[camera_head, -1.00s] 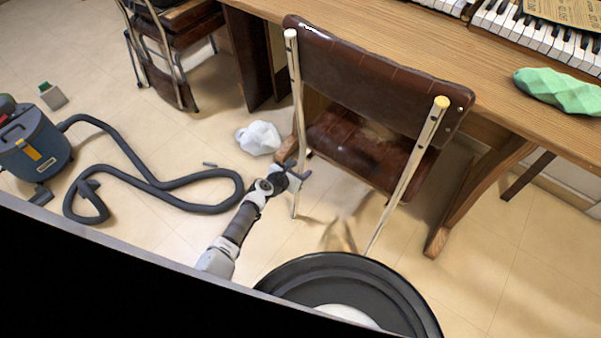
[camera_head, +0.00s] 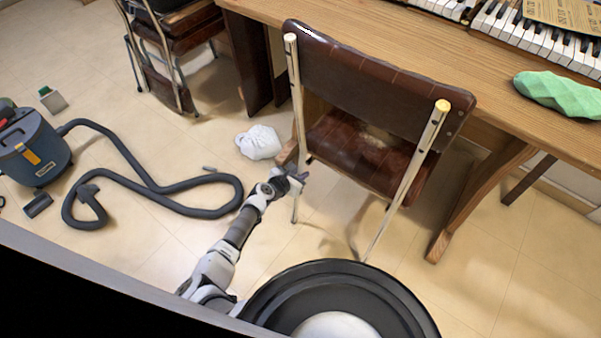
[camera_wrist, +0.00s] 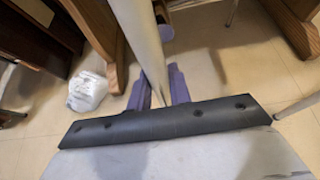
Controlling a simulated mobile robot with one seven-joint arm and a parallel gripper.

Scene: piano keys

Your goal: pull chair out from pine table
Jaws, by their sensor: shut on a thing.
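The chair (camera_head: 372,85) has a dark brown backrest, a brown seat (camera_head: 365,150) and pale metal posts. It stands in front of the pine table (camera_head: 390,25), with its seat partly below the table's edge. My gripper (camera_head: 303,178) is at the chair's left rear post, low down near seat height. In the wrist view the pale post (camera_wrist: 146,45) runs down between the two purple fingers of my gripper (camera_wrist: 158,88), which are shut on it. The exact contact is partly hidden behind the dark wrist bar.
A white bag (camera_head: 258,142) lies on the floor left of the chair. A blue vacuum cleaner (camera_head: 35,150) and its grey hose (camera_head: 150,185) cover the floor at left. Another chair (camera_head: 165,60) stands at the back left. Free floor shows right of the chair.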

